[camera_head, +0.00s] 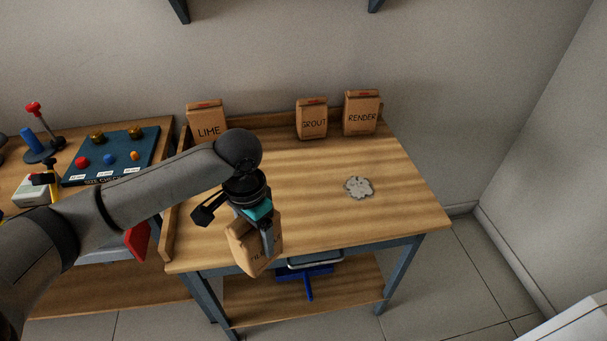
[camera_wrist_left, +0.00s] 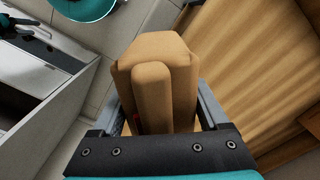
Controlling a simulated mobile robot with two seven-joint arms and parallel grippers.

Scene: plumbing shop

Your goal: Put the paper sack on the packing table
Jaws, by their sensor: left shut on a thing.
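My left gripper (camera_head: 266,230) is shut on a brown paper sack (camera_head: 244,248). The sack hangs tilted at the front left edge of the wooden packing table (camera_head: 310,200), and its label is mostly hidden by the gripper. In the left wrist view the sack (camera_wrist_left: 157,75) sits between the two fingers of the gripper (camera_wrist_left: 160,108), with the table's wood top (camera_wrist_left: 255,75) to its right. I cannot tell whether the sack touches the table. My right gripper is not in view.
Sacks marked LIME (camera_head: 207,120), GROUT (camera_head: 312,122) and RENDER (camera_head: 361,115) stand along the table's back. A grey patch (camera_head: 358,187) lies on the right of the top. The middle is clear. A bench with a blue SIZE CHECK board (camera_head: 112,155) adjoins at left.

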